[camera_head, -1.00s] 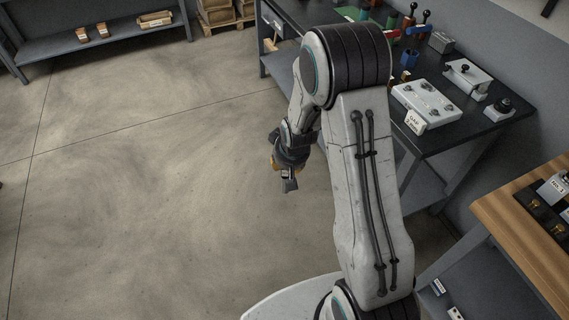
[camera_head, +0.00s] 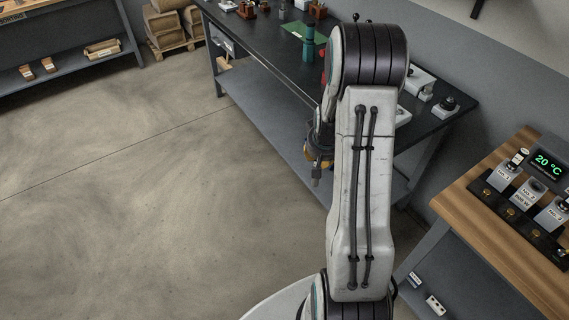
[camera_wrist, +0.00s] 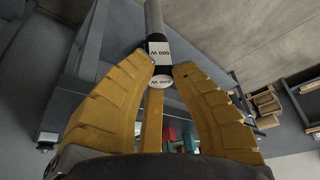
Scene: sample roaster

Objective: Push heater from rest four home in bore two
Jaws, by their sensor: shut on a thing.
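My gripper (camera_wrist: 160,85) is shut on a heater (camera_wrist: 154,20), a grey rod with a dark band and white wattage labels, seen in the wrist view. The heater points away beyond the yellow fingertips. In the head view my gripper (camera_head: 317,165) hangs beside the dark bench, partly behind my arm. On the wooden bench at the right stand several grey numbered blocks, among them a middle block (camera_head: 528,192) with a dark round top opening. Rest four is not identifiable.
A display reading 20 °C (camera_head: 547,164) stands behind the numbered blocks on the wooden bench (camera_head: 497,240). The dark bench (camera_head: 265,45) carries green, red and white items. A pallet with sacks (camera_head: 175,25) stands at the back. The floor at left is clear.

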